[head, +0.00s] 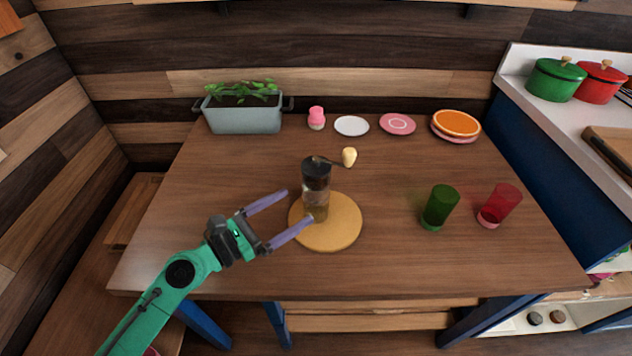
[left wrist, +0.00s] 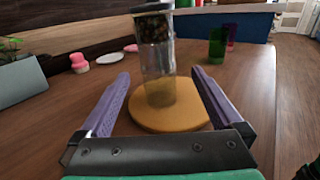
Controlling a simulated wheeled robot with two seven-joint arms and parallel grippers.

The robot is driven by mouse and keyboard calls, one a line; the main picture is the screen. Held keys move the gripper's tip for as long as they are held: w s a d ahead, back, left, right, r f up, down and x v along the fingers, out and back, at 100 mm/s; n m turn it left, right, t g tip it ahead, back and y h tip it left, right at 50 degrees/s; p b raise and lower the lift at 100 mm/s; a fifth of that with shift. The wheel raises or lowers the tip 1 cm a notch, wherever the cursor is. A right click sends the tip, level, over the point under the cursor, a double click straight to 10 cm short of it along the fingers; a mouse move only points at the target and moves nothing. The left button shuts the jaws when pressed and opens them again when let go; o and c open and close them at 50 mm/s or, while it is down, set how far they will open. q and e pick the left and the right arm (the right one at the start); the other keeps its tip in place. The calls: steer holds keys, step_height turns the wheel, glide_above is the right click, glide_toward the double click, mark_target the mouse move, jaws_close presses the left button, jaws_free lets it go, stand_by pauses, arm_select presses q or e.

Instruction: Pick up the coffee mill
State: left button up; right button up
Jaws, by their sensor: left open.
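The coffee mill (head: 316,184) stands upright on a round yellow-tan board (head: 345,228) near the middle of the table. It has a dark top with a crank arm and light knob (head: 349,157), and a clear body. My left gripper (head: 300,206) is open, just left of the mill, its purple fingers pointing at it. In the left wrist view the mill (left wrist: 157,55) shows between and beyond the two open fingers (left wrist: 160,88), and the board (left wrist: 170,112) lies under it. I cannot tell whether a finger touches the mill. My right gripper is not in view.
A green glass (head: 440,207) and a red glass (head: 500,205) stand on the right of the table. A planter (head: 242,116), a pink shaker (head: 316,118), a white plate (head: 351,126), a pink plate (head: 397,124) and stacked orange plates (head: 456,124) line the back. The front-right table is clear.

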mark_target(317, 157)
arm_select(q)
steer(key=p+x, duration=0.1)
steer(key=x, duration=0.3)
steer(key=shift+w+r, duration=0.1)
steer(key=shift+w, duration=0.2)
steer(key=x, duration=0.3)
steer(key=shift+w+d, duration=0.2)
steer(key=shift+d, duration=0.15)
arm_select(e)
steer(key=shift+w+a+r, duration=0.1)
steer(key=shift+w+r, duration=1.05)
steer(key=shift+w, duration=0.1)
arm_select(q)
steer(key=c, duration=0.5)
jaws_close()
step_height(317, 157, up, 10)
steer(key=p, duration=0.6)
steer(key=shift+r, duration=0.2)
step_height(317, 157, up, 9)
steer(key=p, duration=0.1)
steer(key=shift+r+p, duration=0.2)
steer(key=shift+p, duration=0.15)
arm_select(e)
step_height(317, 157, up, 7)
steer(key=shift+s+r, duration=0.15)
